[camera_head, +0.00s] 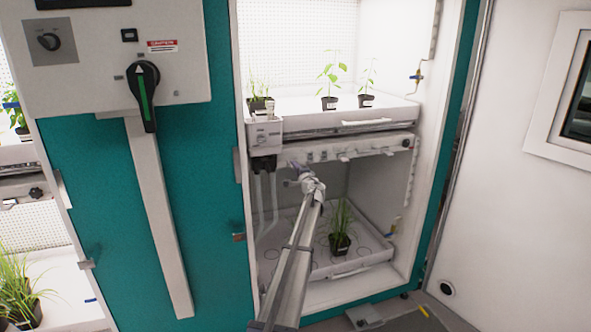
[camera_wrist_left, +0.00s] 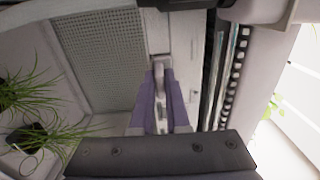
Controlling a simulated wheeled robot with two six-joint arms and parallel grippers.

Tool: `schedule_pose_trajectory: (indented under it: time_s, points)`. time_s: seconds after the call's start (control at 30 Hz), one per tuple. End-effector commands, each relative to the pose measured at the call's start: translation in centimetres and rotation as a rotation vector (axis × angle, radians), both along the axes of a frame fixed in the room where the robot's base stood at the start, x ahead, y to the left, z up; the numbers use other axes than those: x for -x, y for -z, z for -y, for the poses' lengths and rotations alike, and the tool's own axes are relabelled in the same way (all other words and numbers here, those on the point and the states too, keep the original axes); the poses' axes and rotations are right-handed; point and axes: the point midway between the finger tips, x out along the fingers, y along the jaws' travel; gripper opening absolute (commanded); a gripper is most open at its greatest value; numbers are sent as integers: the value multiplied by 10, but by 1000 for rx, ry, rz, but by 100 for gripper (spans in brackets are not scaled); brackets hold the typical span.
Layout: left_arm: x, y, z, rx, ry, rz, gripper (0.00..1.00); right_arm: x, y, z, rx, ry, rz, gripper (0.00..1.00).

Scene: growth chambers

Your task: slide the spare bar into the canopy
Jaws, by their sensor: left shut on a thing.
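The canopy (camera_head: 365,146) is a pale housing under the upper shelf of the chamber, with several small tabs along its front. My left gripper (camera_head: 295,168) is at the front of the canopy, near its left end. In the left wrist view, the purple fingers of my left gripper (camera_wrist_left: 161,108) are shut on a pale grey grip, which looks like the front end of the spare bar (camera_wrist_left: 159,72). The rest of the bar is hidden or cannot be told from the canopy. My right gripper is not in view.
Below the canopy, a white tray (camera_head: 345,272) holds a potted grass plant (camera_head: 340,230). Seedlings (camera_head: 330,75) stand on the shelf above. A white control box (camera_head: 265,133) and hoses sit left of my gripper. The chamber's right wall (camera_head: 425,130) bounds the space.

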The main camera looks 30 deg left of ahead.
Motion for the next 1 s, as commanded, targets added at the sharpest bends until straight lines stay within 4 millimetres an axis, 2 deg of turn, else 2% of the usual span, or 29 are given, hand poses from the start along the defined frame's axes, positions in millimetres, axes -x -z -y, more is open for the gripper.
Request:
schedule_pose_trajectory:
  time_s: [0.13, 0.17, 0.47, 0.77, 1.0]
  points:
    - [-1, 0, -2, -1, 0, 0, 0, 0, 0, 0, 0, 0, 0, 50]
    - [-1, 0, -2, -1, 1, 0, 16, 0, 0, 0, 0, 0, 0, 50]
    - [-1, 0, -1, -1, 0, -1, 48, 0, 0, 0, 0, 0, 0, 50]
    - [0, 0, 0, 0, 0, 0, 48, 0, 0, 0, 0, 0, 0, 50]
    - [11, 0, 14, 0, 1, 0, 48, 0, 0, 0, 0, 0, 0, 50]
